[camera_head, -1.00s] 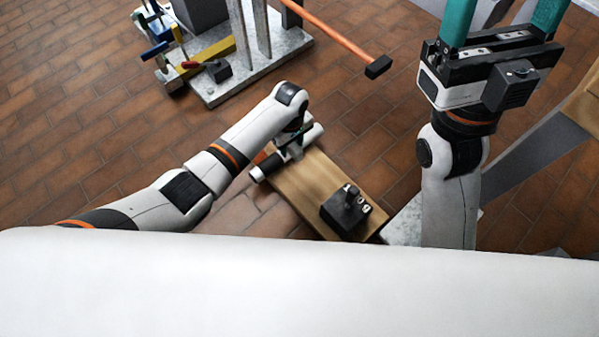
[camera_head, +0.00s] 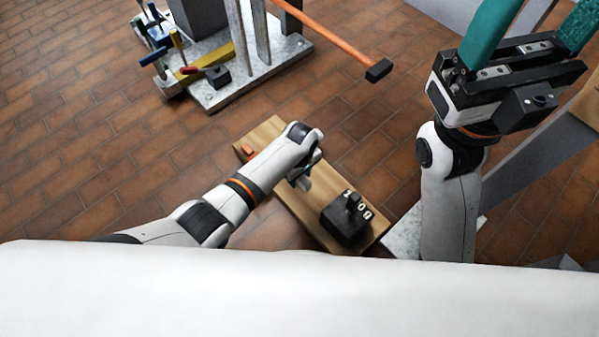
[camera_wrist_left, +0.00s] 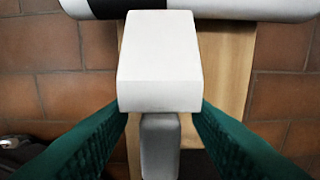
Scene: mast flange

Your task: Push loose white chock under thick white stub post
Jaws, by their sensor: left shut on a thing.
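In the head view my left gripper (camera_head: 303,178) is low over a wooden board, partly hidden by its own wrist. In the left wrist view its teal fingers (camera_wrist_left: 160,140) are closed around a grey shaft (camera_wrist_left: 160,150) with a white block (camera_wrist_left: 158,58) at its end. A white-and-black cylinder (camera_wrist_left: 220,8) lies crosswise beyond the block; I cannot tell whether they are joined. My right gripper (camera_head: 535,15) is raised at upper right, its teal fingers apart with nothing visible between them. I cannot pick out the loose white chock or the thick white stub post with certainty.
The wooden board (camera_head: 268,132) carries a black box (camera_head: 342,222) and a small orange block (camera_head: 248,150). At upper left a grey base plate (camera_head: 290,47) carries posts and coloured clamp handles. A long orange bar (camera_head: 325,37) ends in a black block (camera_head: 379,70). Brick floor lies between.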

